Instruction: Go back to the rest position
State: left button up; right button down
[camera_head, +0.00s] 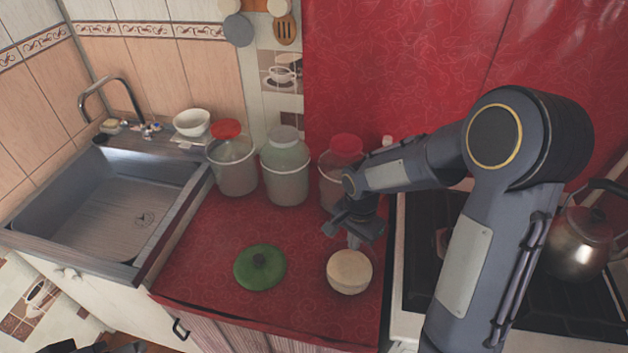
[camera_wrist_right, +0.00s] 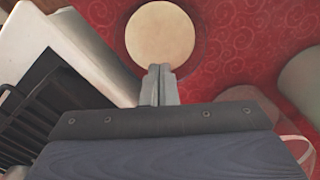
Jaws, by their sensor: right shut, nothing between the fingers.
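My right gripper (camera_head: 354,241) reaches over the red counter (camera_head: 210,275) from the right. Its fingers are shut with nothing between them. The fingertips also show in the right wrist view (camera_wrist_right: 160,72), at the edge of a round pale-topped container (camera_wrist_right: 160,34). In the head view this container (camera_head: 349,272) stands on the counter just in front of the fingers. I cannot tell whether they touch it.
Several jars line the back of the counter: a red-lidded one (camera_head: 232,165), a grey-lidded one (camera_head: 285,170) and another red-lidded one (camera_head: 343,158), partly behind my arm. A sink (camera_head: 95,205) and white bowl (camera_head: 191,122) are left. The stove (camera_head: 560,300) and kettle (camera_head: 580,240) are right.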

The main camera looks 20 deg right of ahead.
jog(key=s+a+r+n+t+y, duration=0.2)
jog(key=s+r+n, duration=0.3)
jog(key=s+r, duration=0.2)
jog(key=s+a+r+n+t+y, duration=0.1)
jog(key=s+r+n, duration=0.4)
jog(key=s, duration=0.5)
notch_tip(320, 180, up, 3)
jog(key=a+t, duration=0.1)
jog(key=t, duration=0.1)
jog(key=shift+a+f+n+t+y, duration=0.15)
jog(key=shift+n+t+y, duration=0.15)
jog(key=shift+y, duration=0.1)
jog(key=shift+w, duration=0.1)
